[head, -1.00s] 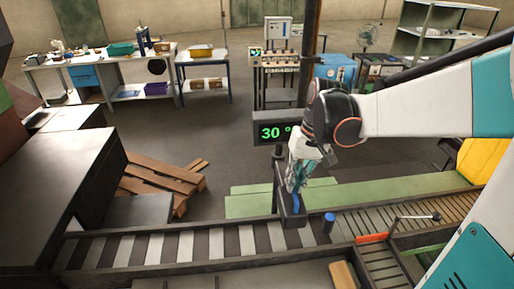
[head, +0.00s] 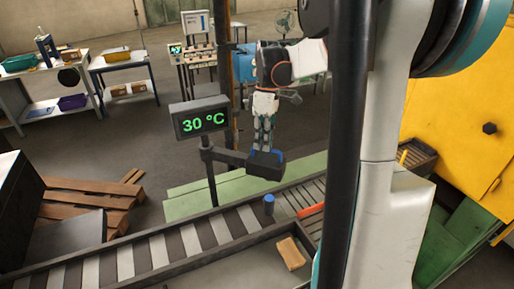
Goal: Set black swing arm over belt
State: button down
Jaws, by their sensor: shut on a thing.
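The black swing arm (head: 232,157) reaches to the right from a post (head: 211,182) behind the belt. It ends in a dark block (head: 266,166) with blue at its top. My gripper (head: 264,148) points down and is shut on the blue handle of the swing arm; its fingertips partly hide the handle. In the picture the block lies against the green strip and the far edge of the belt (head: 162,248). I cannot tell whether it is over the belt. A blue cylinder (head: 269,205) stands on the belt line, apart from and nearer than the block.
A display (head: 200,119) reading 30 °C sits on the post. A red-orange bar (head: 311,210) lies at the rollers. A tan block (head: 291,254) lies in front of the belt. A wooden pallet (head: 90,205) is at left; a yellow machine (head: 455,110) is at right.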

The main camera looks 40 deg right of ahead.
jog(key=shift+w+d+n, duration=0.4)
jog(key=shift+d, duration=0.1)
jog(key=c, duration=1.9)
grip_release()
jog(key=shift+c, duration=0.2)
jog(key=shift+o, duration=1.4)
jog(key=shift+w+d, duration=0.15)
jog(key=shift+w, duration=0.05)
jog(key=shift+s, duration=0.15)
notch_tip(320, 180, up, 12)
jog(key=w+d, duration=0.1)
jog(key=shift+w+d+f, duration=0.15)
jog(key=shift+w+d, duration=0.05)
jog(key=shift+d, duration=0.2)
